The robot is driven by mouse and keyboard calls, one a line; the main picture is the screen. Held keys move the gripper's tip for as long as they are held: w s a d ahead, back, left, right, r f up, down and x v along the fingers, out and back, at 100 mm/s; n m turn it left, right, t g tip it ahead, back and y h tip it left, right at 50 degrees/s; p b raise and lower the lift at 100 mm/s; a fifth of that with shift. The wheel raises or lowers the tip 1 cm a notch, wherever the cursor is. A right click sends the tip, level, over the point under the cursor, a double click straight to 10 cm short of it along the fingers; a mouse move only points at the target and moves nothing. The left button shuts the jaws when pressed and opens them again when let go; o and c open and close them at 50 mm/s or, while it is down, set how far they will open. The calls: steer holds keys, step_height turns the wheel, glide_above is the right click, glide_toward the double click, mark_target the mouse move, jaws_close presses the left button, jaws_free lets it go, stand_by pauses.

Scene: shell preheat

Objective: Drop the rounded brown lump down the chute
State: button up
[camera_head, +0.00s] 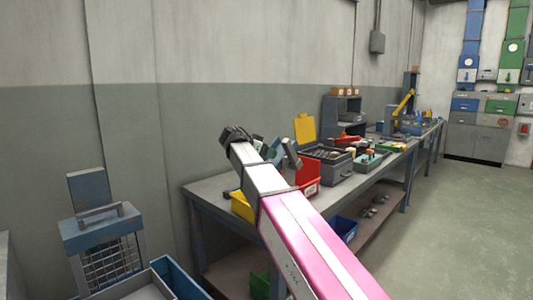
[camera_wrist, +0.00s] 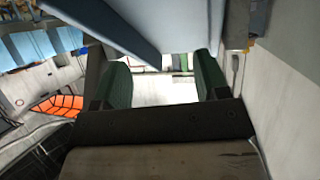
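I cannot make out the rounded brown lump in either view. A blue duct (camera_head: 472,35) and a green duct (camera_head: 516,35) run down the far right wall to boxes with round dials; I cannot tell whether either is the chute. In the wrist view my gripper (camera_wrist: 163,72) has its two green fingers wide apart, with nothing visible held between them.
The workbench (camera_head: 212,187) runs along the wall, crowded with a grey tool case (camera_head: 338,170), a red bin (camera_head: 308,176) and a yellow bin (camera_head: 241,207). A blue-topped mesh container (camera_head: 102,235) stands at lower left. The floor (camera_head: 450,215) at right is clear.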

steer(key=v, duration=1)
steer(key=shift+s+a, duration=0.2)
steer(key=shift+a, duration=0.15)
steer(key=shift+r, duration=0.15)
stand_by(0.5)
